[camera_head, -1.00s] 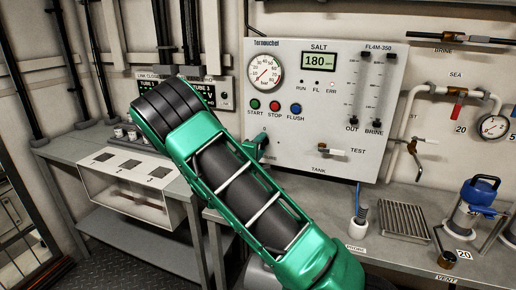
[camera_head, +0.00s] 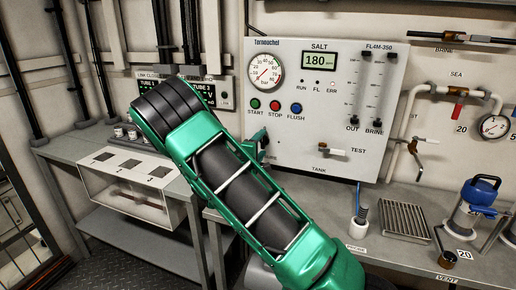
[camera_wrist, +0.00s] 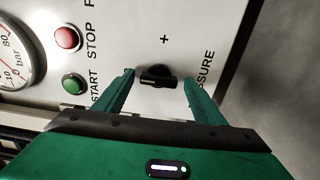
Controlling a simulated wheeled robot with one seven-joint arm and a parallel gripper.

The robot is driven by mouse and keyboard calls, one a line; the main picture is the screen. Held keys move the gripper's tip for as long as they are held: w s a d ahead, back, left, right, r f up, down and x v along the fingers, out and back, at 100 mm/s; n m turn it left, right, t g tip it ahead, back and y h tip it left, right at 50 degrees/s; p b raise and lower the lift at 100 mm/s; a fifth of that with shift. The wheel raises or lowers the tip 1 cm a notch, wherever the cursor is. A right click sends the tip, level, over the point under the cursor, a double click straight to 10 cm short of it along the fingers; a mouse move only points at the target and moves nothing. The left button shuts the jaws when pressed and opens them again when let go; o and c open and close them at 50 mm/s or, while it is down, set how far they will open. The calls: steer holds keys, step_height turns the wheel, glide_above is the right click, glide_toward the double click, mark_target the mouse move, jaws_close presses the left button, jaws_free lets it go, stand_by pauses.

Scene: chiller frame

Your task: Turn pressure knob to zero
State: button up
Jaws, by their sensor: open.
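The pressure knob (camera_wrist: 158,76) is a black round knob with a bar grip on the white panel, beside lettering of which "SURE" shows. A "+" mark is printed on one side of it. My gripper (camera_wrist: 159,73) is open in the wrist view, with one green finger on each side of the knob. Gaps show between the fingers and the knob. In the head view my gripper (camera_head: 259,142) is at the panel's lower left, partly hidden by my green arm. The knob is hidden there.
The panel (camera_head: 340,110) carries a pressure gauge (camera_head: 265,72), a START button (camera_head: 255,104), a STOP button (camera_head: 274,106) and a FLUSH button (camera_head: 295,108) close above the gripper. A test valve (camera_head: 331,152) sits to the right. The bench (camera_head: 400,250) lies below.

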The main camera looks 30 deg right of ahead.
steer(key=v, duration=1)
steer(key=shift+s+a, duration=0.2)
steer(key=shift+a, duration=0.15)
steer(key=s+d+f+m+g+y, duration=0.25)
steer(key=s+d+m+g, duration=0.3)
steer(key=s, duration=0.45)
steer(key=s+d+f+m+g+y, duration=0.25)
steer(key=s+d+m+g, duration=0.35)
steer(key=s, duration=0.4)
steer(key=s+a+r+m+y, duration=0.1)
steer(key=s+a+r+y, duration=0.1)
steer(key=s, duration=0.4)
steer(key=s+a+r+y, duration=0.1)
steer(key=s+a+y, duration=0.3)
steer(key=s+a, duration=0.2)
steer(key=s+a+r+m+y, duration=0.1)
steer(key=s+a+r+y, duration=0.1)
steer(key=s, duration=0.6)
steer(key=shift+a+r+m+y, duration=0.35)
steer(key=shift+a+y, duration=0.35)
steer(key=shift+a, duration=0.35)
